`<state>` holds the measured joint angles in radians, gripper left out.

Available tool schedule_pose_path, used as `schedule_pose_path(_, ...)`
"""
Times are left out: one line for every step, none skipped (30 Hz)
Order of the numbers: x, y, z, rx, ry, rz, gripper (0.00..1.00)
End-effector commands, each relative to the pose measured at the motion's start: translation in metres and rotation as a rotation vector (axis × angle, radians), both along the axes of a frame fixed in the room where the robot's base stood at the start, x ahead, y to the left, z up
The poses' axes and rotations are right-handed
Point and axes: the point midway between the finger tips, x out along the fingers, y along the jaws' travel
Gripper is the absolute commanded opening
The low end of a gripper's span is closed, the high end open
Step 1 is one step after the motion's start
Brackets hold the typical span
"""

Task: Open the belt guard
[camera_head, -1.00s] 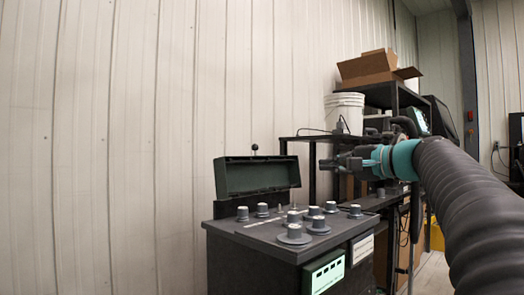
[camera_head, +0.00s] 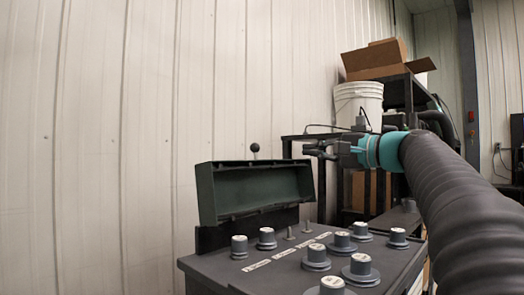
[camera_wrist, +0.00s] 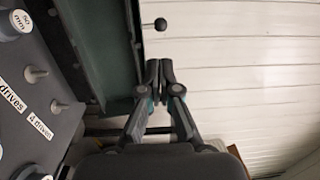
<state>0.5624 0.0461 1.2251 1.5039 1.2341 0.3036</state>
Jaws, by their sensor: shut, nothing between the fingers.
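The belt guard (camera_head: 255,192) is a dark green trough-shaped cover at the back of the machine top. It stands raised, with its hollow inner side facing the head camera. In the wrist view the guard (camera_wrist: 108,50) runs along the left of the fingers. A black ball knob (camera_head: 255,147) shows above the guard's top edge; it also shows in the wrist view (camera_wrist: 160,24). My gripper (camera_head: 308,148) is to the right of the guard and above the machine top. In the wrist view its fingers (camera_wrist: 160,72) are together and empty, close beside the guard's edge.
The machine top (camera_head: 225,268) carries several grey pulleys with white caps, bare studs and label strips. A dark shelf (camera_head: 408,90) with a white bucket (camera_head: 358,105) and an open cardboard box (camera_head: 376,60) stands behind my arm. A ribbed white wall is behind the machine.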

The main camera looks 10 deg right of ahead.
Motion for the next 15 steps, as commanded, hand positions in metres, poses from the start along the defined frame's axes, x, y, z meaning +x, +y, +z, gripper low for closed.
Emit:
schedule_pose_path(0.0, 0.001, 0.001, -0.001, -0.001, 0.0, 0.0)
schedule_pose_path(0.001, 0.001, 0.001, -0.001, -0.001, 0.0, 0.0)
schedule_pose_path(0.002, 0.002, 0.001, -0.001, -0.001, 0.001, 0.0)
schedule_pose_path(0.004, 0.004, 0.001, 0.0, 0.0, 0.001, 0.0)
schedule_pose_path(0.006, 0.005, 0.001, 0.0, 0.0, 0.001, 0.0)
schedule_pose_path(0.01, 0.008, 0.001, 0.001, 0.001, 0.002, 0.0)
schedule_pose_path(0.013, 0.011, 0.001, 0.001, 0.001, 0.003, 0.0)
schedule_pose_path(0.016, 0.014, 0.001, 0.001, 0.001, 0.004, 0.0)
schedule_pose_path(0.021, 0.018, 0.001, 0.001, 0.001, 0.003, 0.0)
schedule_pose_path(0.026, 0.021, 0.002, 0.0, 0.0, 0.004, 0.0)
schedule_pose_path(0.03, 0.025, 0.002, 0.0, 0.001, 0.004, 0.0)
schedule_pose_path(0.036, 0.029, 0.002, 0.0, 0.001, 0.004, 0.0)
schedule_pose_path(0.041, 0.033, 0.002, 0.0, 0.001, 0.005, 0.0)
schedule_pose_path(0.045, 0.036, 0.003, 0.001, 0.001, 0.004, 0.0)
schedule_pose_path(0.051, 0.041, 0.003, 0.001, 0.001, 0.005, 0.0)
